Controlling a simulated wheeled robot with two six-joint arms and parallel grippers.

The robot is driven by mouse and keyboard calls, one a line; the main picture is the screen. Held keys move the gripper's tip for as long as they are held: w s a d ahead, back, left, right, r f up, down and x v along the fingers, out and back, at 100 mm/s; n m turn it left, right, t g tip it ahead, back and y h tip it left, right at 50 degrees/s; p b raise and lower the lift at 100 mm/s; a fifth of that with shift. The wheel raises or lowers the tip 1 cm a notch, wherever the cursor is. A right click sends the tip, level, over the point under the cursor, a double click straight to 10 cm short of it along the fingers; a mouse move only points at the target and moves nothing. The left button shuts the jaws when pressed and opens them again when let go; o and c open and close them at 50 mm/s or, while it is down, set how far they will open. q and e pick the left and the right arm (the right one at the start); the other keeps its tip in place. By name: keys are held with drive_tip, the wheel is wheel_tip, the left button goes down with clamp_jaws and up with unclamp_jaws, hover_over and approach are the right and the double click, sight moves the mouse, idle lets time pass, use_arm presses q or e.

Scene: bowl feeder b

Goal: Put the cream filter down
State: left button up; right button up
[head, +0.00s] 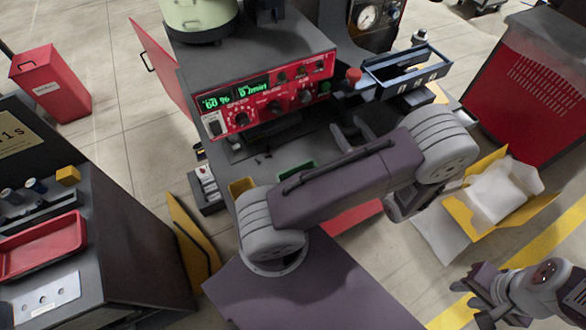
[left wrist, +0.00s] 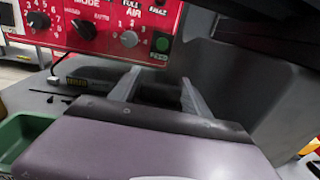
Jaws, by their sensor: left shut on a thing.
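My left gripper (head: 353,135) is in front of the red control panel, to its lower right, and its two grey fingers also show in the left wrist view (left wrist: 158,95). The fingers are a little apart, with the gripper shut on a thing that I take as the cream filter. The filter itself cannot be made out in either view; the gripper body and arm hide what is low between the fingers. My right gripper (head: 477,290) is at the lower right, away from the machine, with its jaws too unclear to judge.
The red control panel (head: 267,95) with knobs and a green display stands close behind my left gripper. A blue-grey tray (head: 405,68) is at its right. A green bin (head: 297,172) and a yellow bin (head: 241,187) sit partly behind my arm. A yellow box (head: 470,217) stands at right.

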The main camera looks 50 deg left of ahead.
use_arm(q)
drive_tip(key=shift+n+g, duration=0.4)
drive_tip(key=shift+g, duration=0.2)
drive_tip(key=f, duration=0.1)
drive_tip(key=a+f, duration=0.1)
drive_tip(key=f, duration=0.1)
drive_tip(key=a+f+b, duration=0.1)
drive_tip(key=f, duration=0.1)
drive_tip(key=shift+a, duration=0.25)
wheel_tip(320, 180, down, 3)
drive_tip(key=shift+s+b, duration=0.1)
drive_tip(key=shift+b, duration=0.25)
drive_tip(key=shift+f, duration=0.35)
